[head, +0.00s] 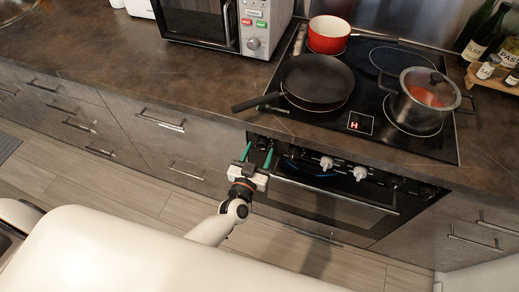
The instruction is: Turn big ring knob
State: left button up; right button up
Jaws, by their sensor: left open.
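The oven front (340,207) is below the dark counter, with a row of controls along its top. Two small white knobs (327,162) and (360,173) show on it. I cannot make out for certain which control is the big ring knob; the left part of the row is dark and partly behind my gripper. My left gripper (257,154) is at the left end of the oven's control row, its two green-tipped fingers apart and pointing at the panel. Nothing shows between them. Whether they touch the panel I cannot tell. My right gripper is not in view.
The oven handle (335,195) runs below the controls, close to the left gripper. The counter edge overhangs above. The cooktop holds a black pan (317,80), a red pot (328,36) and a lidded pot (419,98). A microwave (225,22) stands at the back.

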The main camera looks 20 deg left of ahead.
pick_arm(q)
jog(key=shift+w, duration=0.55)
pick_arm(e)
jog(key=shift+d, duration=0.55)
pick_arm(q)
jog(key=c, duration=1)
jog(key=shift+o, duration=0.2)
jog(key=shift+n, duration=0.4)
jog(key=n+b, duration=0.2)
jog(key=n, duration=0.9)
jog(key=shift+d, duration=0.1)
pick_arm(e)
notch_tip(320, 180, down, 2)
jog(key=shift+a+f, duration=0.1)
pick_arm(q)
jog(key=o, duration=1)
jog(key=shift+c, duration=0.2)
